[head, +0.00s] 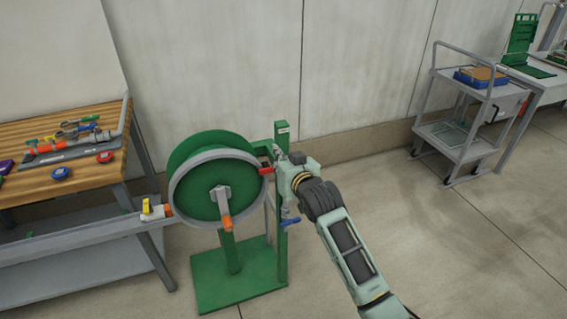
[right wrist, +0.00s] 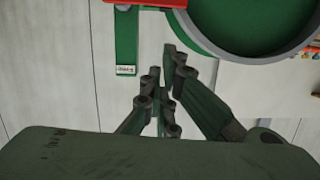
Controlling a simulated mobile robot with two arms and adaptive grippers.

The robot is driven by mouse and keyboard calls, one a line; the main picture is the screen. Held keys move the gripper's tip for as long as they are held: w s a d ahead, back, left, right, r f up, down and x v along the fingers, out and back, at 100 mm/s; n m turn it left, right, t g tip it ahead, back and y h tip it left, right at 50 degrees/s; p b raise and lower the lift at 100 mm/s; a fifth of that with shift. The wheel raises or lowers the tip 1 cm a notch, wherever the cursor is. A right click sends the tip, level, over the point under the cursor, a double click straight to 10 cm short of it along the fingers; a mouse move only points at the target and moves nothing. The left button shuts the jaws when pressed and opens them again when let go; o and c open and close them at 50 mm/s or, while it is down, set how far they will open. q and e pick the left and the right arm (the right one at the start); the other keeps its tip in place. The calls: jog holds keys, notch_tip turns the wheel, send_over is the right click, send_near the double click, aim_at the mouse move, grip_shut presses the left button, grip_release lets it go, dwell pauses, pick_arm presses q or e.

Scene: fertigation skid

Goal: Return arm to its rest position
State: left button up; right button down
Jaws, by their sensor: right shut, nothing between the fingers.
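My right gripper (head: 277,153) is in front of the green post beside the hose reel (head: 205,180), its arm coming in from the lower right. In the right wrist view its dark fingers (right wrist: 177,62) are closed together with nothing between them. The reel's round grey-rimmed drum (right wrist: 262,25) and the labelled green post (right wrist: 126,45) show beyond the fingers there. A red part (head: 266,170) sits between drum and post, close to the gripper; I cannot tell whether they touch. My left gripper is not in view.
A wooden workbench (head: 80,185) with pipe parts stands at the left. A grey pipe (head: 80,238) with a yellow-handled valve (head: 153,208) runs toward the reel. A blue handle (head: 290,221) is below my right wrist. A grey cart (head: 455,95) stands at the right; the floor between is clear.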

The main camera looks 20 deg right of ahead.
jog(key=s+f+g, duration=0.3)
jog(key=s+f, duration=0.5)
jog(key=f, duration=0.6)
jog(key=s+f+n+g, duration=0.15)
jog(key=s+f, duration=0.55)
jog(key=f, duration=0.8)
jog(key=s+f+g, duration=0.3)
jog(key=s+f, duration=0.5)
jog(key=f, duration=0.6)
jog(key=s+f+g, duration=0.2)
jog(key=s+f, duration=0.4)
jog(key=s, duration=0.7)
jog(key=s+d+f+n+g, duration=0.1)
jog(key=s+f, duration=0.4)
jog(key=s, duration=0.8)
jog(key=s+f+g, duration=0.3)
jog(key=s+f, duration=0.3)
jog(key=s, duration=0.7)
jog(key=shift+s+d+f+g+h, duration=0.15)
jog(key=shift+d+f+g+h, duration=0.15)
jog(key=shift+f+g+h, duration=0.1)
